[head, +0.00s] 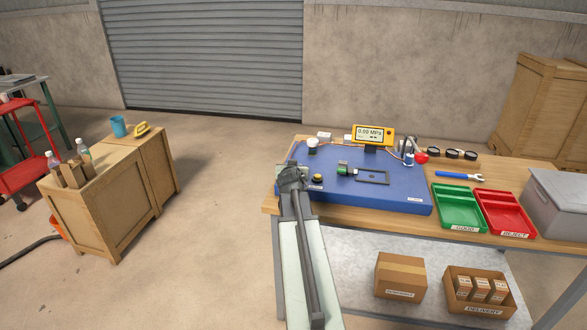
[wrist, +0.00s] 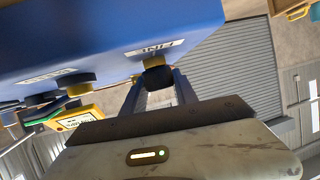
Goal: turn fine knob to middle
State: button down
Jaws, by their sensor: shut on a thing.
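The fine knob (wrist: 158,78), black with a yellow base, sits on the blue panel in the wrist view, beside a white label reading FINE (wrist: 155,48). My gripper (wrist: 160,82) has its two fingers around this knob and is shut on it. In the head view my gripper (head: 290,178) is at the left end of the blue panel (head: 400,190), and my arm hides the knob there. The knob's pointer or mark cannot be made out. The yellow gauge (head: 373,135) at the back reads 0.00 MPa.
Another black and yellow knob (head: 317,178) stands just right of my gripper. A green-capped fitting (head: 343,167) lies behind it.

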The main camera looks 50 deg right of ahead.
jog(key=n+t+y, duration=0.3)
jog(key=n+y, duration=0.1)
jog(key=shift+d+n+y, duration=0.15)
jog(key=shift+n+y, duration=0.15)
jog(key=n+t+y, duration=0.1)
jog(key=n+y, duration=0.3)
jog(key=y, duration=0.1)
jog(key=shift+w+n, duration=0.1)
jog(key=shift+n, duration=0.2)
jog(key=n+y, duration=0.4)
jog(key=y, duration=0.1)
jog(key=shift+n+g, duration=0.3)
jog(key=shift+a+f+n+g+y, duration=0.1)
jog(key=shift+a+n+g+y, duration=0.1)
jog(key=shift+n+y, duration=0.25)
jog(key=shift+a+n+g+y, duration=0.1)
jog(key=shift+n+g+y, duration=0.1)
jog(key=shift+n+y, duration=0.25)
jog(key=c, duration=0.9)
grip_release()
jog(key=shift+c, duration=0.2)
